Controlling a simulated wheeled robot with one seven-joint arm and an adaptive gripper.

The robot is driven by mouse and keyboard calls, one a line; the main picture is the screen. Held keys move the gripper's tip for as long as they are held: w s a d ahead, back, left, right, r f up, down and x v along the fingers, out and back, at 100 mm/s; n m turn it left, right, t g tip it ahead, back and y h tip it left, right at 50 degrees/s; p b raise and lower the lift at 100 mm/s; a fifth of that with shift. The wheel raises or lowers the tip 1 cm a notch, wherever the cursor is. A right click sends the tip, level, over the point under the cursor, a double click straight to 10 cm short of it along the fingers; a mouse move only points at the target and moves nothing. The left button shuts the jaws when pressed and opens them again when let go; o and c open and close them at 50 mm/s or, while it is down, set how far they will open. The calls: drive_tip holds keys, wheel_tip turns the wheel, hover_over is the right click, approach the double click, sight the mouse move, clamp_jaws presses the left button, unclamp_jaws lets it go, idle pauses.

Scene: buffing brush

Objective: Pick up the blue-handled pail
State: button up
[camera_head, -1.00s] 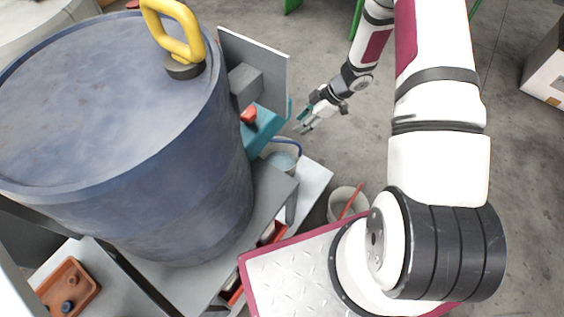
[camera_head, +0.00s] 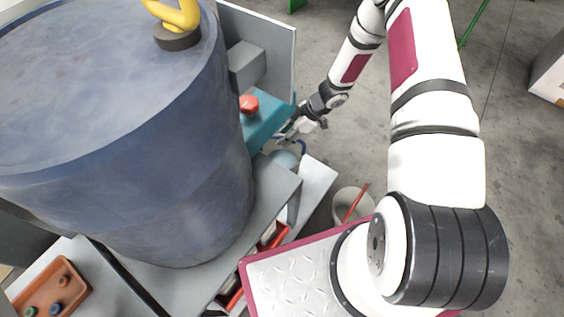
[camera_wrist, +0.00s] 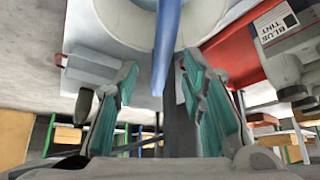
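The blue-handled pail (camera_head: 284,160) stands on a pale ledge beside the big blue drum; my gripper partly covers it in the head view. My gripper (camera_head: 288,134) is at the pail's handle. In the wrist view the pail's pale round body (camera_wrist: 135,22) is at the top, and its blue handle (camera_wrist: 165,45) runs down between the two teal fingers of my gripper (camera_wrist: 158,72). The fingers are spread, with a gap visible to the left of the handle. Whether the right finger touches it I cannot tell.
The large blue drum (camera_head: 110,130) stands left of the pail. A teal box (camera_head: 268,122) with a red button is close to my gripper. A pale bucket (camera_head: 345,208) with a red stick stands nearer. A orange-brown tray (camera_head: 52,290) is at lower left.

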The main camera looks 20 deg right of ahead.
drive_tip(key=x, duration=0.2)
drive_tip(key=shift+a+f+b, duration=0.15)
drive_tip(key=shift+f+b, duration=0.1)
drive_tip(key=shift+b, duration=0.1)
drive_tip(key=shift+r, duration=0.1)
drive_tip(key=shift+c, duration=0.4)
clamp_jaws()
drive_tip(key=shift+w+r, duration=0.1)
drive_tip(key=shift+r, duration=0.05)
